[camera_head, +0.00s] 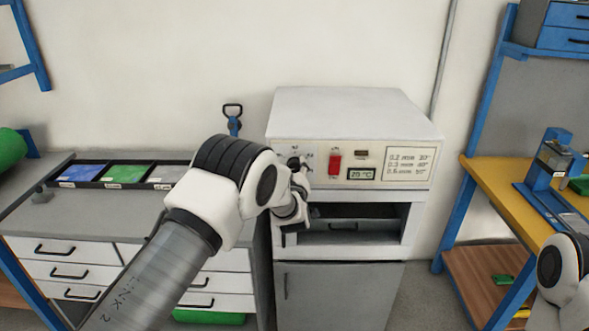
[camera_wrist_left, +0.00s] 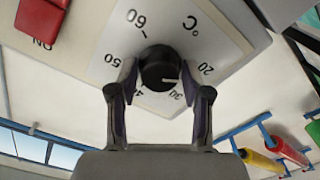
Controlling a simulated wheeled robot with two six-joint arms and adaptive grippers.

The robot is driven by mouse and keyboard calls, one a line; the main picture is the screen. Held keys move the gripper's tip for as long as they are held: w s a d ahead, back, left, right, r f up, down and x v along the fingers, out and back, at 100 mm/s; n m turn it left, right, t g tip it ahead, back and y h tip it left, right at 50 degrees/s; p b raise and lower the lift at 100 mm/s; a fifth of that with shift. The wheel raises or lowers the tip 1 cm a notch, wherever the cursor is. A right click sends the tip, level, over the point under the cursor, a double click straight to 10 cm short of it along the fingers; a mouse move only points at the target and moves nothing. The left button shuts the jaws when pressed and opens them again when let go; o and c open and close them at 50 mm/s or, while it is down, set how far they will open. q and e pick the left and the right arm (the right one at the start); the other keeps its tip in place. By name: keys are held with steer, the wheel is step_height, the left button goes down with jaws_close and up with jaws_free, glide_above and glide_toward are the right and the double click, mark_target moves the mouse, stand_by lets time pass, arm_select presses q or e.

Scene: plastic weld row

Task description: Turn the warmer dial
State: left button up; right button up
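The warmer (camera_head: 352,110) is a pale cabinet with a control panel, against the wall in the head view. Its black round dial (camera_wrist_left: 160,66) shows in the left wrist view, on a plate marked 20 to 60 °C. My left gripper (camera_head: 298,165) is at the panel's left end. In the wrist view its two fingers (camera_wrist_left: 160,82) sit on either side of the dial, tips against its edge. My right gripper is outside the views; only part of my right arm shows at the lower right.
A red switch (camera_head: 335,164) and a small display (camera_head: 361,174) reading about 20 °C are right of the dial. An open bay (camera_head: 350,226) lies below the panel. A drawer bench (camera_head: 95,219) stands left, and a yellow-topped bench (camera_head: 505,190) right.

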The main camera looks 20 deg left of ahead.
arm_select(q)
steer(key=shift+m, duration=0.3)
steer(key=shift+f+m+b, duration=0.1)
steer(key=shift+m+b, duration=1.3)
steer(key=shift+m, duration=0.6)
steer(key=m+b, duration=0.1)
steer(key=m, duration=0.4)
steer(key=shift+m+b, duration=0.3)
steer(key=m, duration=0.2)
steer(key=shift+m, duration=0.3)
steer(key=m, duration=0.3)
steer(key=shift+m, duration=0.3)
steer(key=m, duration=0.3)
steer(key=shift+d+r+m, duration=0.1)
steer(key=shift+r+m, duration=0.1)
steer(key=shift+m, duration=2)
